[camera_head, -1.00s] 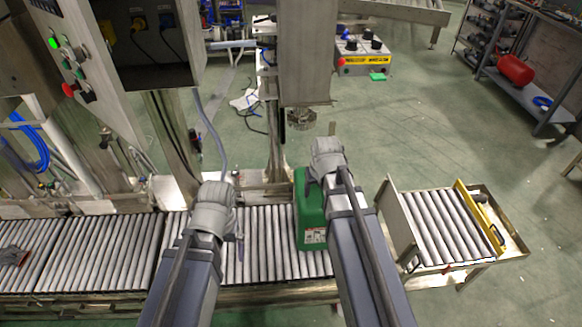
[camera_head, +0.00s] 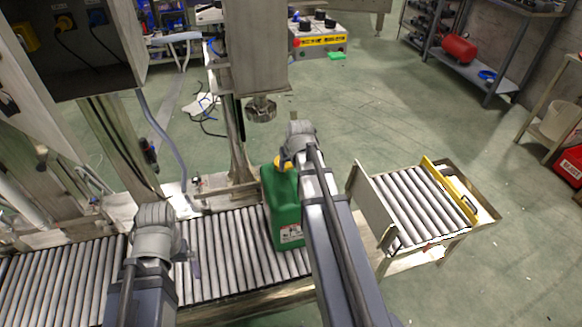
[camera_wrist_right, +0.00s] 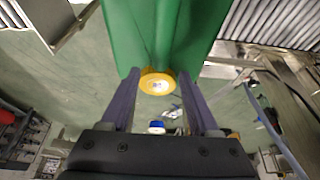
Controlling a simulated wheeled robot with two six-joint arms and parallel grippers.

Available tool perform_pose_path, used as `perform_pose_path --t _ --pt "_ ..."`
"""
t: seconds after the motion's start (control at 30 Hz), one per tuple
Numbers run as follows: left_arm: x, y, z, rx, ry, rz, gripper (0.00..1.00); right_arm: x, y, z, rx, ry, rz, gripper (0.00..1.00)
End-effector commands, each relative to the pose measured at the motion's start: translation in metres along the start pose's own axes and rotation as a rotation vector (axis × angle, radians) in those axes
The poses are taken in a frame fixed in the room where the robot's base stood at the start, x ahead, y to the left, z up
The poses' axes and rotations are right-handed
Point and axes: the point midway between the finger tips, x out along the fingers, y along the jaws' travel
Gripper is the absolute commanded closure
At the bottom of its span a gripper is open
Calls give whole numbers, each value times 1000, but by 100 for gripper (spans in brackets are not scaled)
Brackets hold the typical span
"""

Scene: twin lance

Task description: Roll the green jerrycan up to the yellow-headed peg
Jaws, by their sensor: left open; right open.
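The green jerrycan (camera_head: 283,208) stands upright on the roller conveyor (camera_head: 225,250), with a white label low on its front. Its yellow cap (camera_head: 278,162) is partly hidden by my right gripper. My right gripper (camera_head: 287,160) is open at the top of the jerrycan. In the right wrist view the green body (camera_wrist_right: 160,30) fills the top middle, and the yellow cap (camera_wrist_right: 157,82) lies between the two fingers. I cannot tell whether they touch it. My left gripper (camera_head: 188,254) is open and empty over the rollers, left of the jerrycan. I cannot make out the yellow-headed peg.
A metal plate (camera_head: 371,205) stands right of the jerrycan, before a short roller section (camera_head: 415,205) with a yellow bar (camera_head: 450,190). A steel column with a round head (camera_head: 262,108) rises behind the conveyor. Rollers left of the jerrycan are clear.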

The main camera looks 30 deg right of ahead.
Motion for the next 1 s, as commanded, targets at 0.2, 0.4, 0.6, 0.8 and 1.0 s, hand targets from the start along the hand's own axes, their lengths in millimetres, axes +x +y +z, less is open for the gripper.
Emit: perform_pose_path --t 0.2,0.4,0.6,0.8,1.0 --pt "34 3 -2 0 0 0 0 37 0 2 0 0 0 38" --pt "46 4 -3 0 0 0 0 50 0 1 0 0 0 38" --pt "46 4 -3 0 0 0 0 50 0 0 0 0 0 38" --pt "46 4 -3 0 0 0 0 50 0 0 0 0 0 52" --pt "46 4 -3 0 0 0 0 50 0 0 0 0 0 74"
